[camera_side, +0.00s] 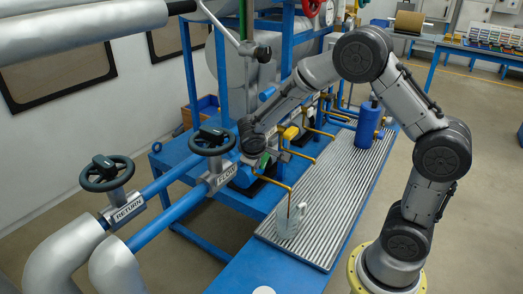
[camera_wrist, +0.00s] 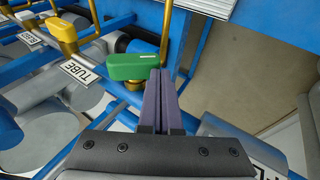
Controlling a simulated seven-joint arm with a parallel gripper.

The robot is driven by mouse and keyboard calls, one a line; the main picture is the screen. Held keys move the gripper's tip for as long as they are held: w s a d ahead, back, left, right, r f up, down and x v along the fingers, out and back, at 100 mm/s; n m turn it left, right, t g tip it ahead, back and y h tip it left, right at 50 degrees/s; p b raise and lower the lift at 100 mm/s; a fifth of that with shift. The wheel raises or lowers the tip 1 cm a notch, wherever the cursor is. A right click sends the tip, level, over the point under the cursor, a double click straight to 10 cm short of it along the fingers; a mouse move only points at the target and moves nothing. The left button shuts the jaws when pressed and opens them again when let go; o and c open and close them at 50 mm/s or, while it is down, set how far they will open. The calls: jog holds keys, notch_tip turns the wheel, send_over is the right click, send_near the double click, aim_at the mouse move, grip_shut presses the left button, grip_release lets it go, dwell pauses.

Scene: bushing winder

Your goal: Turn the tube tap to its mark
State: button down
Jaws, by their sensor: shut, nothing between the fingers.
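The tube tap has a green lever handle (camera_wrist: 138,66) on a brass pipe, with a white plate lettered TUBE (camera_wrist: 82,68) to its left in the wrist view. My gripper (camera_wrist: 160,74) is shut and empty. Its fingertips are at the right end of the green handle, close against it; I cannot tell if they touch. In the side view a bit of the green handle (camera_side: 263,160) shows below my wrist, and the fingertips are hard to make out. I cannot make out the tap's mark.
A yellow tap handle (camera_wrist: 61,28) stands beside the green one, with another label plate (camera_wrist: 32,38) near it. Bent brass pipes (camera_side: 275,183) reach over a ribbed tray (camera_side: 310,215) holding a clear jug (camera_side: 290,220) and a blue canister (camera_side: 366,124). Black handwheels (camera_side: 212,141) stand at the left.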

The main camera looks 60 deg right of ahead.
jog(key=shift+f, duration=1.35)
dwell(0.6)
